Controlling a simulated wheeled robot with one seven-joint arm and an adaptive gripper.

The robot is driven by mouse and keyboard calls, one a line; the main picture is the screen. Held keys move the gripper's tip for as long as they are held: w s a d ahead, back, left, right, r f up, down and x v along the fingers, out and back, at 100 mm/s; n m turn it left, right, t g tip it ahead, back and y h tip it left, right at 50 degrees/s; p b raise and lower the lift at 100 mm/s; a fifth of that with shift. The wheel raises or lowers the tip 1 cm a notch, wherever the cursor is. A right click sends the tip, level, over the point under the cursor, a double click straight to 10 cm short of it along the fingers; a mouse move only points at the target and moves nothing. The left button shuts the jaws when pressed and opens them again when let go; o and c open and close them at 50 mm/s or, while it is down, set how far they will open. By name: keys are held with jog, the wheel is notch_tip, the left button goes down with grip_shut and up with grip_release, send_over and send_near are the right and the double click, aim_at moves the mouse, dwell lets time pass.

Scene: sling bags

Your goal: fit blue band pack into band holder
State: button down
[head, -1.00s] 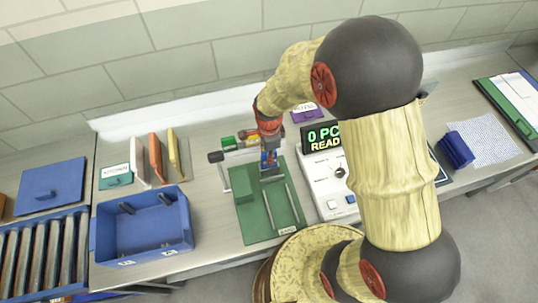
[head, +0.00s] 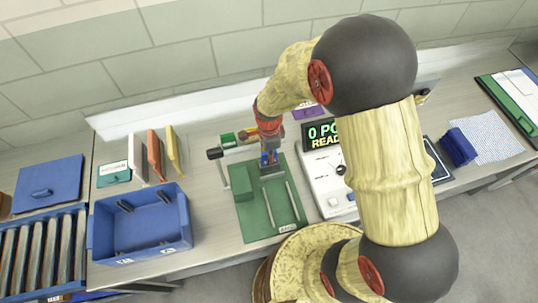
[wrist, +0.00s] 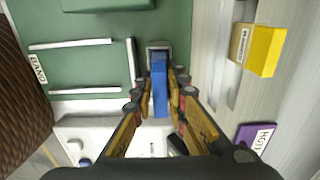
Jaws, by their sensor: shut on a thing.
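The blue band pack (wrist: 159,85) is a slim blue block, held lengthwise between the fingers of my gripper (wrist: 160,92) in the wrist view. In the head view my gripper (head: 268,157) is over the back of the green board (head: 262,222), with a bit of blue showing between its fingers. A small grey bracket (wrist: 158,47), which looks like the band holder, is at the pack's far end. The pack's end reaches it or overlaps it in view; I cannot tell how deep it sits. In the head view the bracket is mostly hidden by my gripper.
The board carries pale rails (wrist: 72,44) and a raised green block (head: 241,183). A yellow block (wrist: 262,50) and a purple labelled piece (wrist: 255,136) lie beside it. A white machine (head: 329,190) stands right of the board, a blue bin (head: 140,250) left. Bare bench lies between bin and board.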

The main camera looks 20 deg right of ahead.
jog(key=shift+f+b, duration=0.3)
jog(key=shift+f, duration=0.25)
jog(key=c, duration=1.7)
grip_release()
notch_tip(320, 180, up, 12)
